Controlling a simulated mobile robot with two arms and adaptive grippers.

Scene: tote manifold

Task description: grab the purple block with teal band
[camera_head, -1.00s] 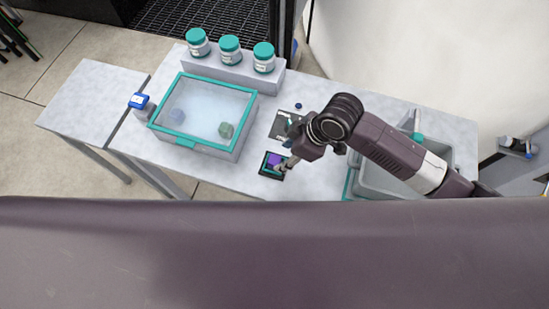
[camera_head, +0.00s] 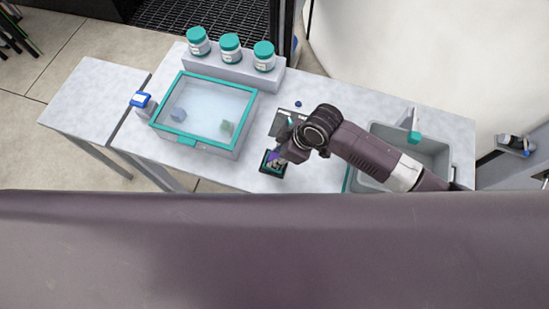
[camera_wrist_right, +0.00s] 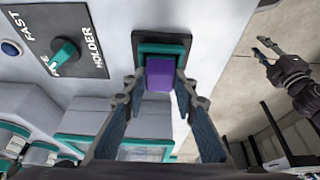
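The purple block (camera_wrist_right: 160,74) is at the black holder (camera_wrist_right: 138,43) with a teal inner frame (camera_wrist_right: 163,49), near the table's front edge. In the head view the purple block (camera_head: 274,155) shows partly beside the fingers, over the holder (camera_head: 265,171). I cannot make out a teal band on the block itself. My right gripper (camera_wrist_right: 161,76) has one fingertip on each side of the block, very close to it or touching; I cannot tell which. My left gripper (camera_wrist_right: 266,48) shows in the right wrist view, away from the table, fingers apart and empty.
A teal-rimmed clear box (camera_head: 215,84) stands left of the holder, with jars (camera_head: 230,49) on a stand behind it. A grey tote (camera_head: 445,153) is at the right.

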